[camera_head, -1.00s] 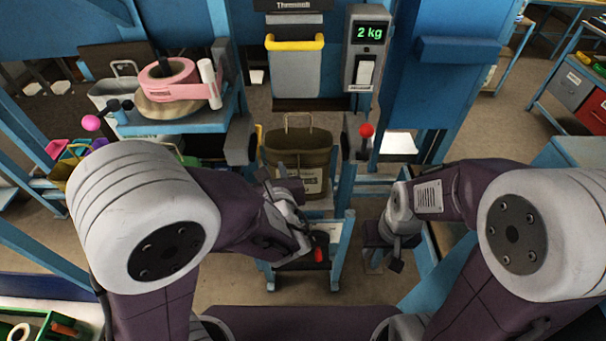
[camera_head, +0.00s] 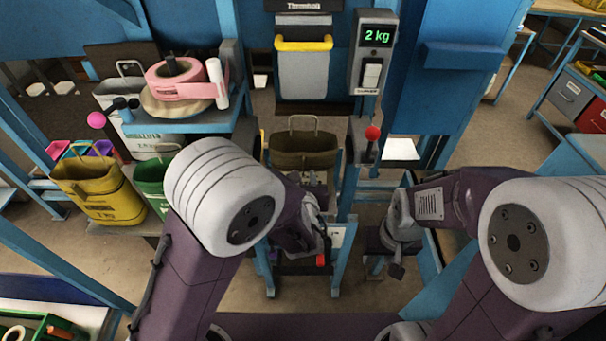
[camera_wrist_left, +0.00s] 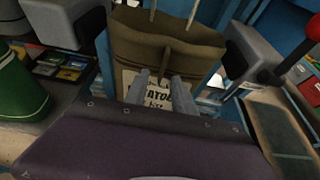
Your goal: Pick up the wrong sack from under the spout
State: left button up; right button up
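The olive-brown sack (camera_head: 303,158) hangs upright below the spout (camera_head: 303,75), its handle loop up. In the left wrist view the sack (camera_wrist_left: 195,47) fills the upper middle, with a white label whose lettering is partly hidden by my fingers. My left gripper (camera_head: 313,182) is in front of the sack's lower front. In the left wrist view its two fingers (camera_wrist_left: 162,80) are apart, pointing at the label and a dark strap; I cannot tell whether they touch the sack. My right gripper (camera_head: 396,266) hangs low at right, away from the sack; its fingers are too small to judge.
The scale display (camera_head: 377,36) reads 2 kg. A red-knobbed lever (camera_head: 372,133) stands right of the sack. Yellow (camera_head: 97,190) and green (camera_head: 152,182) sacks stand at left, below a shelf with a pink tape roll (camera_head: 173,77). Blue frame posts flank the sack closely.

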pick_arm(q)
jog(key=shift+x, duration=0.75)
jog(key=shift+s+r, duration=0.1)
jog(key=shift+s, duration=0.1)
jog(key=shift+c, duration=1.2)
grip_shut()
